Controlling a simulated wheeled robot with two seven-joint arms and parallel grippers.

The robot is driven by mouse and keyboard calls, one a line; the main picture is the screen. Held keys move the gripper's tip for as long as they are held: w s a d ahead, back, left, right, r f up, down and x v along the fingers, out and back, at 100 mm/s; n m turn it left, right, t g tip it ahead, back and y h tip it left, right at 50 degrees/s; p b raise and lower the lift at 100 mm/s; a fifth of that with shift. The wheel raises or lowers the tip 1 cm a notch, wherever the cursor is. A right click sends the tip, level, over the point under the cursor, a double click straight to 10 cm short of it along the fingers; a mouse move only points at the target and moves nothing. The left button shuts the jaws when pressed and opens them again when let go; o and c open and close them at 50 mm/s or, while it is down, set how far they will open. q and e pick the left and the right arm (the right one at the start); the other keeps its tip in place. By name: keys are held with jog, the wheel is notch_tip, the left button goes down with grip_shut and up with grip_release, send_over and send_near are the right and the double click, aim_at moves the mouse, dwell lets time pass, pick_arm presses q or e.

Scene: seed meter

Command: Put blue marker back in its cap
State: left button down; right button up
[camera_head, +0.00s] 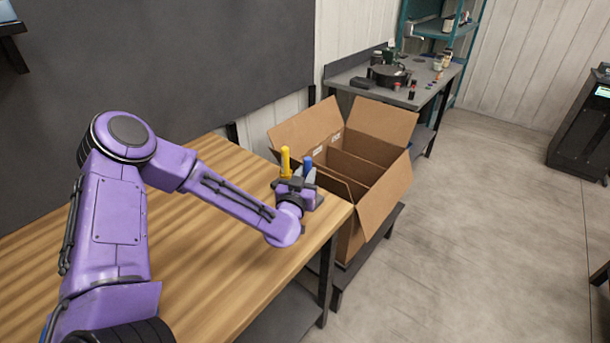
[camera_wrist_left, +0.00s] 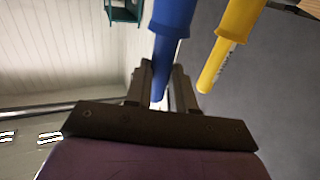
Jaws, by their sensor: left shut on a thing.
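The blue marker (camera_head: 307,163) stands upright at the right corner of the wooden table. In the left wrist view the blue marker (camera_wrist_left: 172,35) reaches down to between my gripper's fingers. My left gripper (camera_head: 297,184) is shut on it, low over the table corner. It also shows in the left wrist view (camera_wrist_left: 163,88). A yellow marker (camera_head: 285,161) stands upright just left of the blue one, apart from the fingers in the left wrist view (camera_wrist_left: 230,45). The blue marker's lower end and any cap are hidden behind my gripper and wrist. My right gripper is out of view.
An open cardboard box (camera_head: 372,205) with dividers stands just right of the wooden table (camera_head: 225,285). A grey bench (camera_head: 428,76) with small items stands behind it. The table's left and front are clear apart from my arm.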

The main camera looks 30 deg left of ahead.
pick_arm(q)
jog(key=shift+f, duration=0.15)
jog(key=c, duration=0.9)
grip_release()
jog(key=b+v, duration=0.2)
jog(key=v, duration=0.8)
jog(key=shift+s+d, duration=0.1)
jog(key=shift+s, duration=0.15)
